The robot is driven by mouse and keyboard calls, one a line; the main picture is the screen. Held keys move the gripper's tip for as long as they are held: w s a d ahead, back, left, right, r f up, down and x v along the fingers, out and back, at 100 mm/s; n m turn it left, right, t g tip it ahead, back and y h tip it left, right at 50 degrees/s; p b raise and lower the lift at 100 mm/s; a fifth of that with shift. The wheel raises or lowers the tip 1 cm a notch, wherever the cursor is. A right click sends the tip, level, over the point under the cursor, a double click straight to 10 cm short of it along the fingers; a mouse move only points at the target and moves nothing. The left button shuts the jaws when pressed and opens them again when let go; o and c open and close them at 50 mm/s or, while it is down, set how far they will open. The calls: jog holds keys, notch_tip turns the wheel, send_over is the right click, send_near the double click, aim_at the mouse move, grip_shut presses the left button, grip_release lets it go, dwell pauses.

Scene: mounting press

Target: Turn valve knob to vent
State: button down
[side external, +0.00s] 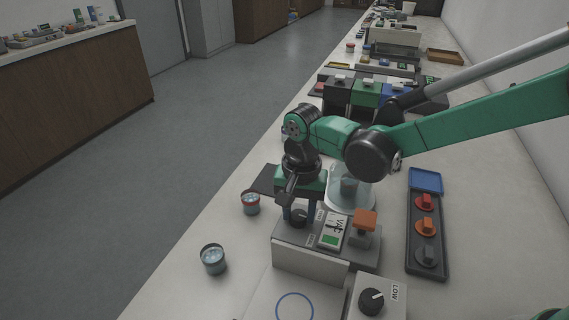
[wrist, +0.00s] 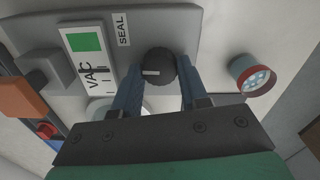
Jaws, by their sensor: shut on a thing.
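The black valve knob (side external: 299,219) sits on top of the grey press unit (side external: 310,258). In the wrist view the knob (wrist: 158,66) stands between my two blue fingers, its white pointer mark turned toward the left of the picture. A SEAL label (wrist: 122,29) is beside it; I cannot read a VENT label. My gripper (side external: 298,212) points down over the unit and is shut on the knob; its fingers (wrist: 159,76) flank the knob's sides. A VAC display (wrist: 90,60) with a green square is left of the knob.
An orange-topped handle (side external: 364,220) stands right of the knob, near a clear dome (side external: 350,188). Two small cups (side external: 213,260) (side external: 251,204) stand at left. A LOW dial box (side external: 378,300) is in front. A tray of coloured knobs (side external: 426,250) lies at right.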

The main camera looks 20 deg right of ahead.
aim_at(298, 214)
jog(key=n, duration=0.4)
jog(key=shift+n, duration=2.1)
jog(key=shift+c, duration=2.3)
grip_release()
jog(key=shift+r, duration=2.8)
